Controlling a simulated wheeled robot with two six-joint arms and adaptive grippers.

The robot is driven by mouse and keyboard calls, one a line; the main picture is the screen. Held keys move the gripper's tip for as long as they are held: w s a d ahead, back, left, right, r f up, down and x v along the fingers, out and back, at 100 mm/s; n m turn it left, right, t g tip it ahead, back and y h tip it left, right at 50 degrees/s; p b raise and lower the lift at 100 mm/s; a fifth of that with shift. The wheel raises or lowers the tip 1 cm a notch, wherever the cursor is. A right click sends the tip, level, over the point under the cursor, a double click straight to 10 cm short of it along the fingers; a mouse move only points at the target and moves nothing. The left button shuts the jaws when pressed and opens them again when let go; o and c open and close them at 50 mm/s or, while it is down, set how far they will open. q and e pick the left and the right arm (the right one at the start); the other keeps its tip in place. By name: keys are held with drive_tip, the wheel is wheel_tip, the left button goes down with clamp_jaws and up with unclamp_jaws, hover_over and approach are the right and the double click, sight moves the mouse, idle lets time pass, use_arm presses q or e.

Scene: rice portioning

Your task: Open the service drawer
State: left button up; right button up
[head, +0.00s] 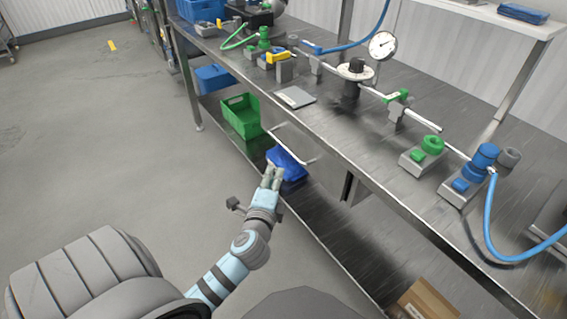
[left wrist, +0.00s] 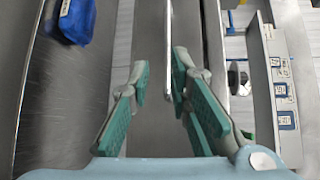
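The service drawer's front (left wrist: 150,60) is a grey metal panel under the workbench top. A silver bar handle (left wrist: 178,45) runs along it; in the head view the handle (head: 300,150) shows as a thin pale bar below the bench edge. My left gripper (head: 272,176) reaches up to the bench side near the handle. In the left wrist view its green-padded fingers (left wrist: 165,95) are spread apart, with the near end of the bar between them. Neither finger clearly touches it. Whether the drawer stands slightly out cannot be told. My right gripper is not in view.
A blue packet (head: 290,172) lies on the lower shelf behind my left gripper. A green bin (head: 240,115) and a blue bin (head: 214,78) stand farther along. The workbench (head: 330,125) carries pipes, valves and a gauge (head: 382,45).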

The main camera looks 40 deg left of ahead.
sight(283, 147)
use_arm(q)
drive_tip(key=b+x, duration=0.1)
drive_tip(key=x, duration=0.3)
drive_tip(key=b+x, duration=0.1)
drive_tip(key=x, duration=0.4)
drive_tip(key=r+b+x, duration=0.1)
drive_tip(key=x, duration=0.4)
drive_tip(key=shift+w+a, duration=0.1)
drive_tip(key=shift+w, duration=0.2)
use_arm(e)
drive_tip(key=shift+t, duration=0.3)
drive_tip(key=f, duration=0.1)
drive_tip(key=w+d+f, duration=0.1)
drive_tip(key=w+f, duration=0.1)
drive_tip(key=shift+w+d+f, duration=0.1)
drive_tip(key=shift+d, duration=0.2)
use_arm(q)
drive_tip(key=shift+c, duration=0.6)
clamp_jaws()
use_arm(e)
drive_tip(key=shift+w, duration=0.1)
